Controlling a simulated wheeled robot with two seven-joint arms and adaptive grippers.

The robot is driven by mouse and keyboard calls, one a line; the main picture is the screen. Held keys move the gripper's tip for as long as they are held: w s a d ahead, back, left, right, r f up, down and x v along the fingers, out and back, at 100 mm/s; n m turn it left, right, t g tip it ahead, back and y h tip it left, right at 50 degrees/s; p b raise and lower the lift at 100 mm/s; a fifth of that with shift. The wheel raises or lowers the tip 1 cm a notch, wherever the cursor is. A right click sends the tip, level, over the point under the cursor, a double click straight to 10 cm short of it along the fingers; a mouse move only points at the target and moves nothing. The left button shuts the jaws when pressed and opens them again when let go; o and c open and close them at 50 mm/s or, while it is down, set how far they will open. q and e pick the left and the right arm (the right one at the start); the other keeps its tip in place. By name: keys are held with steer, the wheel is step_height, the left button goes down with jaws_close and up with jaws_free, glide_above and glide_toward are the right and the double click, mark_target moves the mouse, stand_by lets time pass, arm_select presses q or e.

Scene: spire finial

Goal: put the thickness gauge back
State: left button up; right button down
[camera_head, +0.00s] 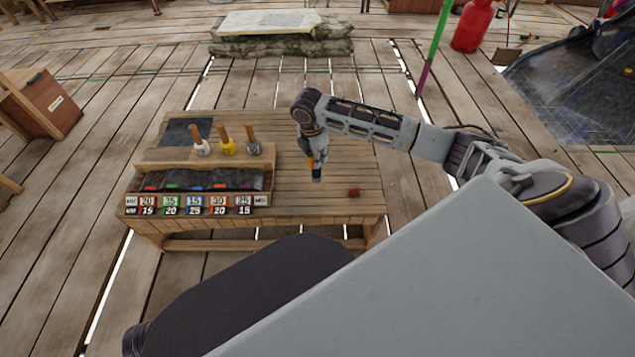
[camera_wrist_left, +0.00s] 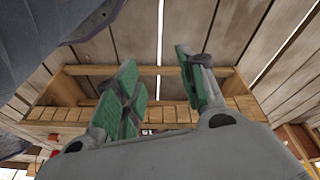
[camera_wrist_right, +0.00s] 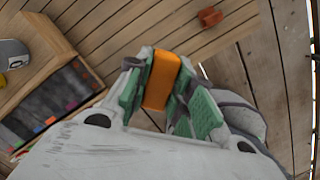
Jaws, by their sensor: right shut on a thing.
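My right gripper (camera_head: 317,170) is over the wooden bench, to the right of the labelled rack. It is shut on an orange thing (camera_wrist_right: 162,80), held between the green pads; this looks like the thickness gauge, though only part of it shows. In the head view a bit of the orange (camera_head: 311,162) shows at the jaws. The wooden rack (camera_head: 264,183) has a dark recess with coloured tabs and a front row of number labels (camera_head: 190,205). My left gripper (camera_wrist_left: 160,88) is open and empty, seen only in the left wrist view, by the bench's edge.
A small red-brown block (camera_head: 353,192) lies on the bench (camera_head: 290,205), right of the gripper. A dark panel (camera_head: 187,132) lies at the back left. The bench's right part is mostly clear.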

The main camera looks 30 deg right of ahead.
mark_target(316, 174)
arm_select(q)
steer(key=shift+v, duration=0.8)
arm_select(e)
steer(key=shift+w+d+n, duration=0.1)
steer(key=shift+d+n, duration=0.15)
steer(key=shift+n, duration=0.15)
arm_select(q)
steer(key=shift+d, duration=0.15)
arm_select(e)
steer(key=shift+f, duration=0.15)
step_height(316, 174, down, 4)
steer(key=shift+f+b, duration=0.25)
steer(key=shift+b, duration=0.85)
steer(key=shift+f, duration=0.75)
arm_select(q)
steer(key=shift+s+d+r+t+h, duration=0.15)
steer(key=shift+d+r+t+h, duration=0.2)
steer(key=shift+r, duration=0.25)
steer(key=shift+b, duration=0.3)
arm_select(e)
steer(key=shift+f, duration=0.15)
